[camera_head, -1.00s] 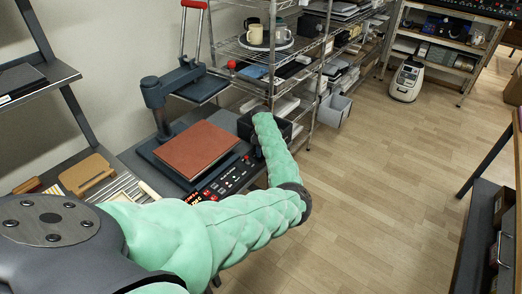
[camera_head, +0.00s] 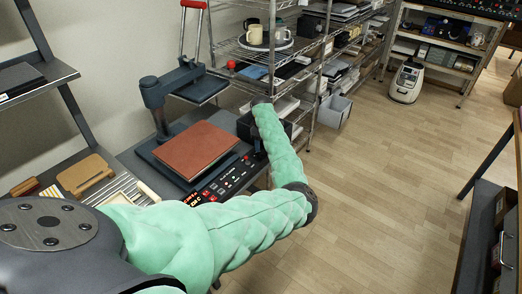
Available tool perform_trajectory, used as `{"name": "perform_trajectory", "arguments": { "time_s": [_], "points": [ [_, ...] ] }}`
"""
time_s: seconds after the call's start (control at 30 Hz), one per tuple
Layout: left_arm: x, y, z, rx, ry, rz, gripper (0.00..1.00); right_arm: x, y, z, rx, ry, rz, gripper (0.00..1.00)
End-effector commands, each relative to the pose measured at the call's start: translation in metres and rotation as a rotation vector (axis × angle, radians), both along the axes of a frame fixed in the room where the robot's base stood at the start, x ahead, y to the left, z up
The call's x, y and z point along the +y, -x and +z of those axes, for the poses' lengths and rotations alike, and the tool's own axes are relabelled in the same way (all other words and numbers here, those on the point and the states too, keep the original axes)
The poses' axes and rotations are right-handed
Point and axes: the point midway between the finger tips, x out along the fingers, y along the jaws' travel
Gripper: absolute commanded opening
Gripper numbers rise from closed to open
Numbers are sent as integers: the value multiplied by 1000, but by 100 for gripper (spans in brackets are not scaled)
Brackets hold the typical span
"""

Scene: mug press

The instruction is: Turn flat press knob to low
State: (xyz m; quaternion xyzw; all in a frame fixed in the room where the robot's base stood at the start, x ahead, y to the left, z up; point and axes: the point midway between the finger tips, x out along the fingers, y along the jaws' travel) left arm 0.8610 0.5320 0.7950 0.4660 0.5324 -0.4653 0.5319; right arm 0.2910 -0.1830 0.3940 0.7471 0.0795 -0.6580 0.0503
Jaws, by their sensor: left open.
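The flat press (camera_head: 160,155) stands on the dark table at the left, with a red-brown pad (camera_head: 196,150) on its base and its upper plate (camera_head: 200,88) swung up behind. Its control panel (camera_head: 226,180) runs along the front right edge, with red lit digits and small buttons. The knob is too small to make out among the controls, and its setting cannot be read. My left arm reaches from the bottom left over the panel's near side. My left gripper (camera_head: 257,152) is open by the panel's far right end, small, dark and partly hidden by my forearm. My right gripper is out of view.
A black box (camera_head: 245,124) sits behind the panel's far end. A wire shelf (camera_head: 262,50) with mugs stands close behind. A wooden block (camera_head: 86,174) and a striped item (camera_head: 122,188) lie left of the press. The floor to the right is clear.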

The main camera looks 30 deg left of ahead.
Motion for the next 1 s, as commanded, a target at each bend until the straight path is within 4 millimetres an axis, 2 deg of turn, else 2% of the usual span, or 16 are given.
{"name": "perform_trajectory", "arguments": {
  "time_s": [0.1,0.3,0.87,1.0],
  "points": [
    [0,-1,15,-2,0,1,54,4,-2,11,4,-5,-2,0],
    [-1,0,30,0,0,-1,54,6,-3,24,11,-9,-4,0],
    [-1,0,33,1,1,-2,54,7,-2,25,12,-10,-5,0],
    [0,-1,33,-2,-1,-50,54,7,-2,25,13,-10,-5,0]
  ]
}}
